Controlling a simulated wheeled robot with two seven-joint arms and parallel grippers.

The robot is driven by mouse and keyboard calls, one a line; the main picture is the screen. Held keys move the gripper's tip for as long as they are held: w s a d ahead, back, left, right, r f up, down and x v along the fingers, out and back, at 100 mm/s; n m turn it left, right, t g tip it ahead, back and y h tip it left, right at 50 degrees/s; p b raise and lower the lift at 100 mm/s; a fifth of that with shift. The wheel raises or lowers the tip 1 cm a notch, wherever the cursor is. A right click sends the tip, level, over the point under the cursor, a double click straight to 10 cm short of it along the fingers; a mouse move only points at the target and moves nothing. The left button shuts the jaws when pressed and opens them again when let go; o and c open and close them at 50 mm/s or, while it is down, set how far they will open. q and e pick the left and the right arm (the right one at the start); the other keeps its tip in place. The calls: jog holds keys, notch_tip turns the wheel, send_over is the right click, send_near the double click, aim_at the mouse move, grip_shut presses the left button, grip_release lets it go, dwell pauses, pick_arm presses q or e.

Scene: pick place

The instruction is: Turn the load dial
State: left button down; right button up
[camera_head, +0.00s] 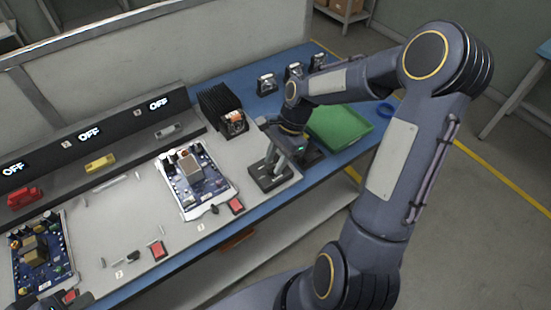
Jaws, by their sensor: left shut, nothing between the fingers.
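A black finned box (217,103) stands at the back right of the grey work surface, with a small orange and white front unit (234,122). It may be the load; I cannot make out a dial on it. My right arm reaches in from the lower right, and its gripper (274,165) points down just in front of the box, over a dark plate (268,184). Its fingers are too small to tell open from shut. A dark part at the bottom left edge (76,301) looks like my left gripper, mostly cut off, beside a circuit board.
Two blue circuit boards lie on the surface, one in the middle (185,195) and one at lower left (38,268). Red buttons (236,206) line the front edge. A green tray (340,127) sits behind my right gripper.

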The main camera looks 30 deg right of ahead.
grip_shut()
